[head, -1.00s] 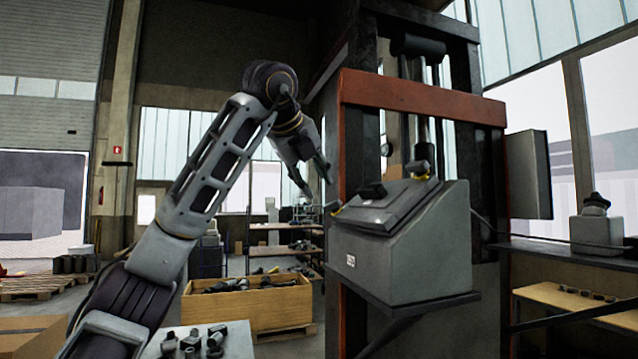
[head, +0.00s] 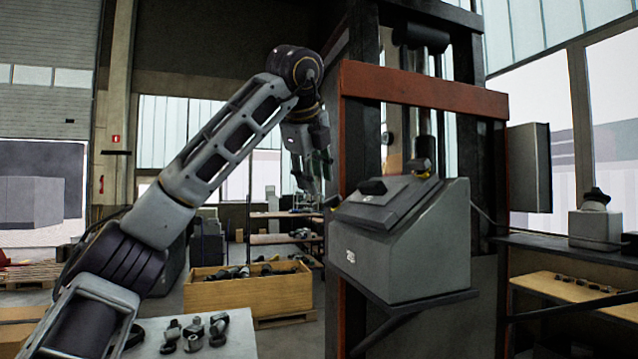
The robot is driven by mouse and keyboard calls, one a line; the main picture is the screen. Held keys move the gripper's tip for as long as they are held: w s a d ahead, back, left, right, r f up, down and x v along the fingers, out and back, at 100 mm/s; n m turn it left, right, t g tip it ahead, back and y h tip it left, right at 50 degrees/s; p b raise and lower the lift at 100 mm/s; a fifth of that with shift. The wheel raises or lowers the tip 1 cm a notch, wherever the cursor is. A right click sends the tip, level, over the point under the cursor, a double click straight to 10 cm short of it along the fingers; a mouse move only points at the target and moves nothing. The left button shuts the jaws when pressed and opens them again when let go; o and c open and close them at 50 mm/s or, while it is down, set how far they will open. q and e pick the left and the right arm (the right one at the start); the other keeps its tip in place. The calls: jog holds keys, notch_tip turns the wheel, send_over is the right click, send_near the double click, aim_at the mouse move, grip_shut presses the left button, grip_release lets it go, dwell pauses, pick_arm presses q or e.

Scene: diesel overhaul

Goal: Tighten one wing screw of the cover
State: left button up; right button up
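A grey box with a sloped top (head: 400,245) stands on a bracket at the front of the press. A dark cover (head: 385,207) with a black raised handle or knob (head: 372,187) lies on its slope. A small dark piece with a yellowish part (head: 332,201) sits at the cover's left edge, and another (head: 420,170) at its upper right; I cannot tell whether these are the wing screws. My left gripper (head: 313,186) points down just left of and above the cover's left edge, apparently apart from it. Its fingers are too small and dark to tell their opening. My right gripper is out of view.
The press frame with its red crossbeam (head: 425,91) rises behind the box. A wooden crate (head: 250,295) of parts and a table (head: 240,340) with several metal parts stand lower left. A shelf (head: 565,252) is at right.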

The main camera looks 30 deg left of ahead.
aim_at(329, 199)
pick_arm(q)
jog(key=shift+n+g, duration=0.5)
jog(key=shift+n, duration=0.2)
jog(key=shift+n+g, duration=0.4)
jog(key=shift+w+d+f+n+g, duration=0.1)
jog(key=shift+w+f+n+g, duration=0.1)
jog(key=shift+n+g, duration=0.35)
jog(key=shift+w+d+f+b, duration=0.3)
jog(key=shift+f+b, duration=0.2)
jog(key=shift+f, duration=0.1)
jog(key=shift+w+d+f+b, duration=0.25)
jog(key=shift+f+b, duration=0.1)
jog(key=shift+f, duration=0.15)
jog(key=shift+w+d+f+b, duration=0.2)
jog(key=shift+w+f+b, duration=0.15)
jog(key=shift+f, duration=0.1)
jog(key=shift+w+d+f+b, duration=0.25)
jog(key=shift+f+b, duration=0.1)
jog(key=shift+f, duration=0.15)
jog(key=shift+s+a+r, duration=0.1)
jog(key=shift+s+r, duration=0.05)
jog(key=shift+r, duration=0.1)
dwell(0.5)
grip_shut()
